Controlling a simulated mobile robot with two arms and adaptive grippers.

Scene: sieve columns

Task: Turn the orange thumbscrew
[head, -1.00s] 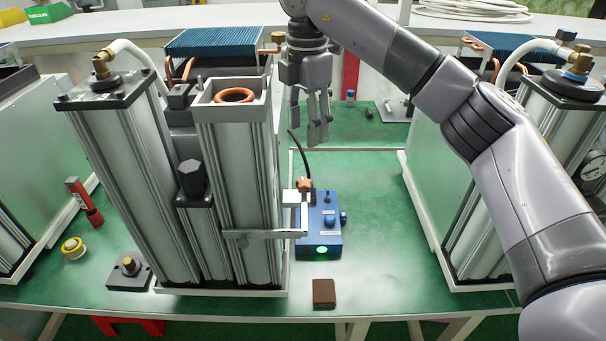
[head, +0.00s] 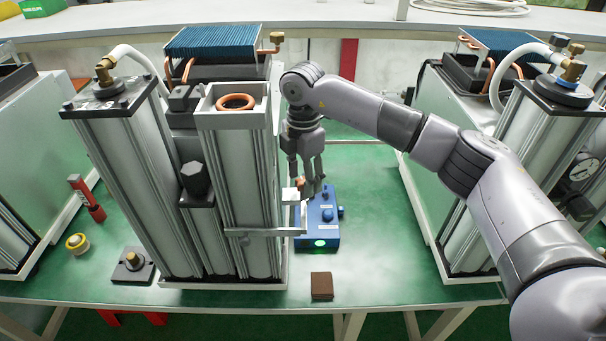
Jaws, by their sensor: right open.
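The orange thumbscrew (head: 301,183) shows as a small orange patch at the back of the blue box, beside the white block on the column's bracket. It is partly hidden by my right gripper. My right gripper (head: 309,190) points down from above with its fingers apart, right at the thumbscrew. I cannot tell whether the fingers touch it. The blue box (head: 318,228) sits on the green table and has a lit green light on its front. My left gripper is not in view.
A tall metal column unit (head: 236,170) with an orange ring on top stands close left of the gripper. A bracket arm (head: 265,232) reaches from it to the blue box. A brown block (head: 321,286) lies in front.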

